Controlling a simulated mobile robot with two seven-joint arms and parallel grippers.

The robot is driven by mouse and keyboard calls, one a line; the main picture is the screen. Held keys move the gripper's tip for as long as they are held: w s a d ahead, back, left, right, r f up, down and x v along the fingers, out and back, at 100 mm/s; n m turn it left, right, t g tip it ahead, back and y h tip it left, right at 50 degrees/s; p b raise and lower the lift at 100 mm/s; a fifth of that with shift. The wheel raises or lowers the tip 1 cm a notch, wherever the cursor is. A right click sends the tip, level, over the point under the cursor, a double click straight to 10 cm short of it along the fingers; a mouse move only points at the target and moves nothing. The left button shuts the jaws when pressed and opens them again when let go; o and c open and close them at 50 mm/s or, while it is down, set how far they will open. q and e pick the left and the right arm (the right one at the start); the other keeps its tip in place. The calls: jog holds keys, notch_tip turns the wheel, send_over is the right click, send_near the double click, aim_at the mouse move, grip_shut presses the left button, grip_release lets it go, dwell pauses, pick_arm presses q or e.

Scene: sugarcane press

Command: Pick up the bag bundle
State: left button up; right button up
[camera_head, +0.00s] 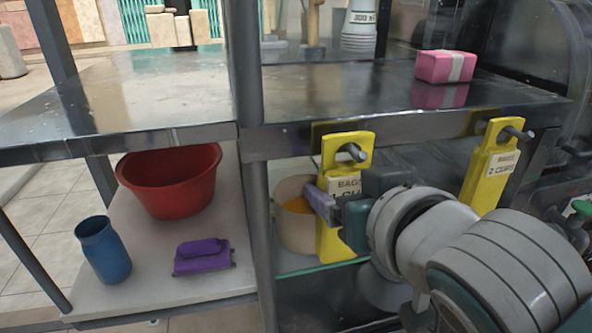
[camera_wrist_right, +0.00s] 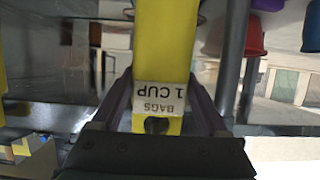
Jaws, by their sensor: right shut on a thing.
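The yellow bag bundle labelled "BAGS 1 CUP" (camera_head: 331,240) hangs upright from a peg through its top hole, at the front edge of the metal counter. My right gripper (camera_head: 322,204) reaches in from the right and is shut on this bundle, below the hole and over part of the label. In the right wrist view, the bundle (camera_wrist_right: 163,45) lies between my right gripper's two purple fingers (camera_wrist_right: 162,85). A second yellow bundle labelled "BAGS 2 CUPS" (camera_head: 487,175) hangs from another peg to the right. My left gripper is not in view.
A pink block (camera_head: 440,66) lies on the metal counter (camera_head: 330,95). A beige container (camera_head: 292,225) stands behind the held bundle. A post (camera_head: 247,90) rises to its left.

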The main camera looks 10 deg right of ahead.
jog(key=c, duration=0.6)
jog(key=shift+o, duration=0.2)
jog(key=shift+r, duration=0.15)
jog(key=shift+r, duration=0.25)
jog(key=shift+r+p, duration=0.45)
jog(key=shift+r, duration=0.05)
jog(key=s, duration=1.8)
jog(key=shift+d, duration=0.3)
